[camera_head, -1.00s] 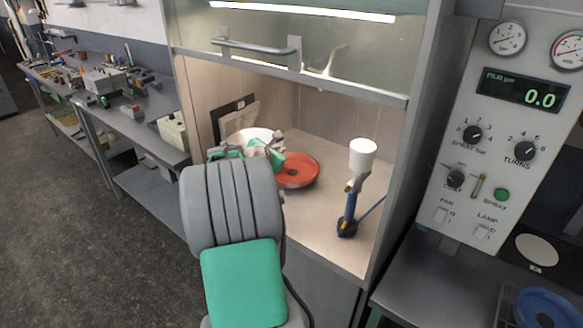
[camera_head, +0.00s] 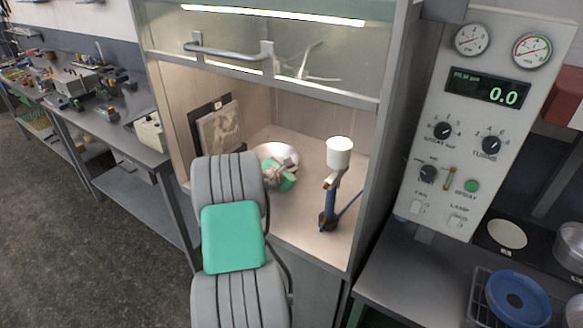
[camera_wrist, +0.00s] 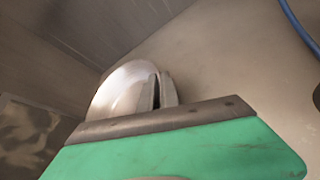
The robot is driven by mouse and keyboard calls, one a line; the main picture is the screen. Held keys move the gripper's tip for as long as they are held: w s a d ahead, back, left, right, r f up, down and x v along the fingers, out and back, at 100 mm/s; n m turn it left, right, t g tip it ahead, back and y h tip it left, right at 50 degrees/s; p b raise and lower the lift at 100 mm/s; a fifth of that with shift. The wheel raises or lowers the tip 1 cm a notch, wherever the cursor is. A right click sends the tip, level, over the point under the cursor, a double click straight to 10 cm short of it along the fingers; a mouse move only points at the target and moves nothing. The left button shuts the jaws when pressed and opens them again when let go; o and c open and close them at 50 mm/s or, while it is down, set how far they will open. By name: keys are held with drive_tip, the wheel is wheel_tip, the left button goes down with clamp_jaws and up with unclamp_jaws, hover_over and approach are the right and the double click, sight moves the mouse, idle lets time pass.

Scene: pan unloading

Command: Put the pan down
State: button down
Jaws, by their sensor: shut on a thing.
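The pan (camera_head: 280,153) is a pale, round, shallow metal piece inside the lit booth. In the wrist view the pan (camera_wrist: 118,88) shows as a shiny curved shape beyond the green and grey wrist housing. My gripper (camera_head: 278,173) is shut on it at the near side, though the contact is mostly hidden. The pan covers the place of a red round disc on the booth floor; the disc does not show now. I cannot tell whether the pan touches anything beneath it.
A spray gun (camera_head: 334,180) with a white cup stands on the booth floor, right of the pan. A framed panel (camera_head: 219,130) leans at the left wall. The raised sash (camera_head: 265,66) hangs above. The booth floor (camera_head: 300,223) in front is bare. A blue round piece (camera_head: 517,298) sits at lower right.

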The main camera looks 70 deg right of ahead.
drive_tip(key=shift+r, duration=0.1)
drive_tip(key=shift+f, duration=0.2)
drive_tip(key=c, duration=1.6)
unclamp_jaws()
